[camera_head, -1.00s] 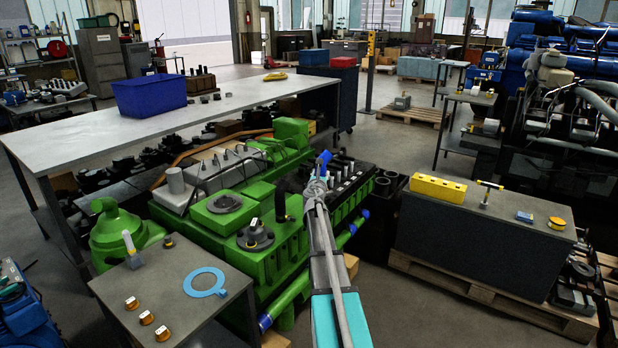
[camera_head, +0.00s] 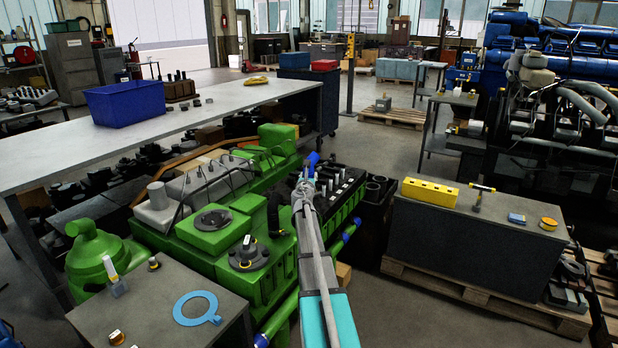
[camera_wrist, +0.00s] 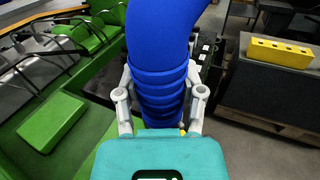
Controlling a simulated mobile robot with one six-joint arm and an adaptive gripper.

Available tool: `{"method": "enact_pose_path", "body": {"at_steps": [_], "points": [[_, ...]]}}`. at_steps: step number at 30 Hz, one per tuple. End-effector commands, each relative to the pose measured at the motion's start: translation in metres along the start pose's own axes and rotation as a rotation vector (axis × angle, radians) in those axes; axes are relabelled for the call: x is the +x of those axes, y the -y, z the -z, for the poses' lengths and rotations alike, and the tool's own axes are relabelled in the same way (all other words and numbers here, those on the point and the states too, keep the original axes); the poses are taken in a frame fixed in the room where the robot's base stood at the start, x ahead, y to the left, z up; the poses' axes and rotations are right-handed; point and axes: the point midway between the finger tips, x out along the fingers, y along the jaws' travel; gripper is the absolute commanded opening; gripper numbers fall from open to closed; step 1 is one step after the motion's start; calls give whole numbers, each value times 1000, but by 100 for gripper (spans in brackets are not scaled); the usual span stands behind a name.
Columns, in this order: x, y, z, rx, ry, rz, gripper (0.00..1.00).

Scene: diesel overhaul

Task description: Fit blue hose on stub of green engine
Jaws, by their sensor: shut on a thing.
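My gripper (camera_wrist: 160,100) is shut on the blue hose (camera_wrist: 160,75), a ribbed, bent piece that fills the middle of the wrist view. In the head view the hose (camera_head: 312,160) shows as a small blue piece at the tip of my outstretched arm, above the engine's far right part. The green engine (camera_head: 240,263) stands left of and below my arm. A black upright bent pipe (camera_head: 274,215) stands on its top, left of my gripper; I cannot tell if this is the stub. The hose's lower end is hidden in the wrist view.
A grey bench (camera_head: 60,153) with a blue bin (camera_head: 125,103) is behind the engine. A small table (camera_head: 150,310) with a light-blue ring gasket (camera_head: 197,308) is in front. A dark block (camera_head: 470,245) with a yellow bar (camera_head: 430,192) stands at right, with floor between.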

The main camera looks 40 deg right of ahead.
Motion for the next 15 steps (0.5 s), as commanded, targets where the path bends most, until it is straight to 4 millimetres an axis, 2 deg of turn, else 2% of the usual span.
{"method": "enact_pose_path", "body": {"at_steps": [8, 15], "points": [[0, 0, 3, 0, 0, 1, 0], [0, 1, 18, 0, 0, 1, 0]]}}
